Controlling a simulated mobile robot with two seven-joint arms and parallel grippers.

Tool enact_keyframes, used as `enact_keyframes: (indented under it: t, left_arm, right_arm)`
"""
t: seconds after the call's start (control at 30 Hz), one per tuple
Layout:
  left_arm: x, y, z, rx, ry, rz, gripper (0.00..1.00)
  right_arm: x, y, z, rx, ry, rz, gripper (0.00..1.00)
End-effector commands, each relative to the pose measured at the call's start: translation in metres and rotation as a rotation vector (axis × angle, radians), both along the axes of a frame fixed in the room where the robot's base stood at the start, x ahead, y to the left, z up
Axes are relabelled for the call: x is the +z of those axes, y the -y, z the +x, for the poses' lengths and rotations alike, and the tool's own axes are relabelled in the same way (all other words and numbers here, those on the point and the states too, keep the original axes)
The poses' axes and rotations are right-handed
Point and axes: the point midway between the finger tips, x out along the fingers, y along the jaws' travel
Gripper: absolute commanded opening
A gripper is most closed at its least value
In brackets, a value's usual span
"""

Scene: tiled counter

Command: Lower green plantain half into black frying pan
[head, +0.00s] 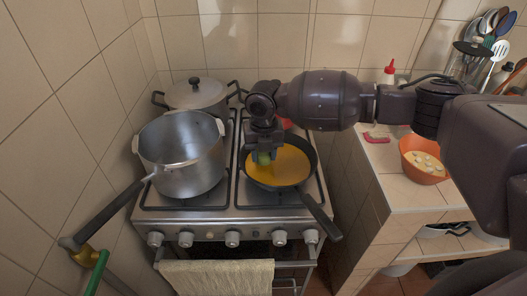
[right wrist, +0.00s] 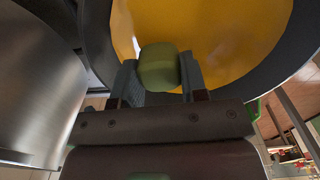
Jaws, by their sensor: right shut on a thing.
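The black frying pan (head: 312,190) sits on the front right of the stove with yellow-orange liquid (head: 290,165) in it. It also shows in the right wrist view, where the liquid (right wrist: 215,35) fills the upper middle. My right gripper (head: 263,157) is over the left part of the pan and shut on the green plantain half (right wrist: 158,68). In the head view the plantain half (head: 264,159) is partly hidden by the fingers. I cannot tell whether it touches the liquid. My left gripper is not in view.
An orange bowl (head: 425,172) with pale pieces sits on the tiled counter (head: 402,192) at right. A towel (head: 217,279) hangs in front.

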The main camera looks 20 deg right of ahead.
Motion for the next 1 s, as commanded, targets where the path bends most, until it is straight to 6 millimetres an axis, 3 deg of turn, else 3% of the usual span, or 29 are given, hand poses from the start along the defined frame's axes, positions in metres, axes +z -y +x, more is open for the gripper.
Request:
enact_keyframes:
  t: [1.0]
  left_arm:
    - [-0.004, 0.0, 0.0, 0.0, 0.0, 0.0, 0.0]
  right_arm:
    - [-0.013, 0.0, 0.0, 0.0, 0.0, 0.0, 0.17]
